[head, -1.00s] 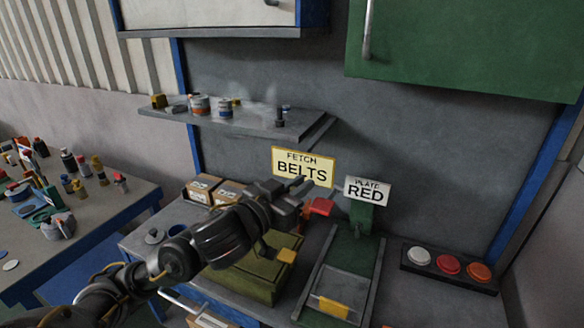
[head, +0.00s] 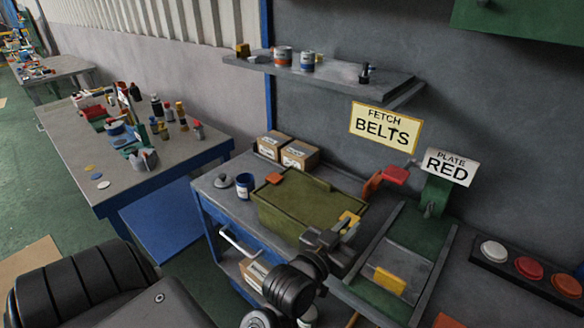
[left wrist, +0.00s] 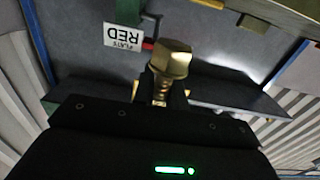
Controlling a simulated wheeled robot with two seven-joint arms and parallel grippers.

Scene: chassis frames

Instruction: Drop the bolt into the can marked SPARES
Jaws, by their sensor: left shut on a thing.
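A brass-coloured bolt (left wrist: 168,62) with a hex head is held between the jaws of my left gripper (left wrist: 163,92) in the left wrist view, head outward. A blue can (head: 244,186) stands on the workbench left of the box. On the wall shelf stand a can with an orange band (head: 283,58) and a can with a blue band (head: 307,62). No SPARES marking is readable. My right gripper is not in view.
The olive box (head: 300,205) and two cartons (head: 299,155) crowd the workbench (head: 215,190). A cluttered table (head: 110,170) stands left across a gap.

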